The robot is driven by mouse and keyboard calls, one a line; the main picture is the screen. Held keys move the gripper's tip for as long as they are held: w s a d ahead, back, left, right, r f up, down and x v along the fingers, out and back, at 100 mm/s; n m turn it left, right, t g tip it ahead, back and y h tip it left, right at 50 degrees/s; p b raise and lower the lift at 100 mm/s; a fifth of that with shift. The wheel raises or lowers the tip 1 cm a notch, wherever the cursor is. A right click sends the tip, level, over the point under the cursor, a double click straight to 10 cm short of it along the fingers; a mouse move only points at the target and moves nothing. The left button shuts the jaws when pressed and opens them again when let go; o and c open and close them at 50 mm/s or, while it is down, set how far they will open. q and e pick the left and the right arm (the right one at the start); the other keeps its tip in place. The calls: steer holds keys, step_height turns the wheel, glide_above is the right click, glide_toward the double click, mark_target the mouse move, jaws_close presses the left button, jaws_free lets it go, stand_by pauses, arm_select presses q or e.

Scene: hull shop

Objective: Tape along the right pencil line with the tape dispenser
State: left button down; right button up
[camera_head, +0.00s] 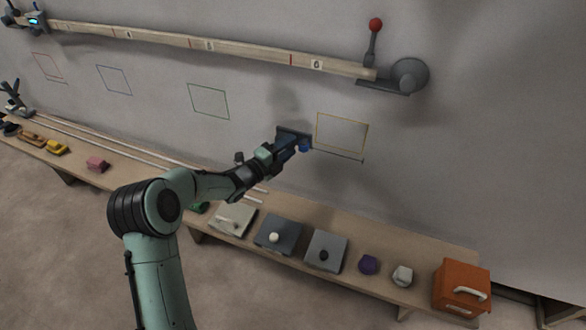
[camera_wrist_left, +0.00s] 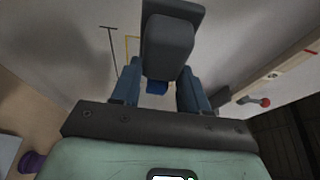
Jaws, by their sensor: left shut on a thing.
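My left gripper (camera_head: 284,150) reaches up to the wall and is shut on the tape dispenser (camera_head: 290,133), a dark grey block with a small blue part. In the left wrist view the dispenser (camera_wrist_left: 168,48) sits between the two blue-grey fingers (camera_wrist_left: 155,92), its blue part low between them. A thin dark pencil line (camera_head: 340,156) runs right from the dispenser under the yellow outline, with a short tick at its right end. It also shows in the left wrist view (camera_wrist_left: 112,50). The gripper and dispenser hide any part further left. I cannot tell whether the dispenser touches the wall. My right gripper is not in view.
A yellow rectangle outline (camera_head: 342,133) is on the wall just above the line. A numbered wooden rail (camera_head: 250,56) with a red-knobbed lever (camera_head: 375,26) runs above. Below is a low bench (camera_head: 335,220) with grey plates, a purple piece (camera_head: 369,265) and an orange toolbox (camera_head: 462,285).

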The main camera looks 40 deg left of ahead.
arm_select(q)
step_height(320, 180, down, 9)
steer(key=b, duration=0.6)
steer(key=shift+w+a+r+p, duration=0.15)
steer(key=shift+w+a, duration=0.25)
steer(key=shift+w, duration=0.85)
steer(key=shift+w+a+f+p, duration=0.15)
steer(key=shift+w+a, duration=0.25)
steer(key=shift+w, duration=0.8)
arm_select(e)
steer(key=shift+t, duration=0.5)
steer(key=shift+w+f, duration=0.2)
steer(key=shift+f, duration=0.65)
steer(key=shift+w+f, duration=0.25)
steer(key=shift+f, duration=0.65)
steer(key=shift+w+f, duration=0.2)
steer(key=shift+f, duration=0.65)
arm_select(q)
steer(key=shift+r, duration=0.1)
steer(key=c, duration=1.1)
jaws_free()
steer(key=c, duration=0.5)
steer(key=shift+o, duration=0.2)
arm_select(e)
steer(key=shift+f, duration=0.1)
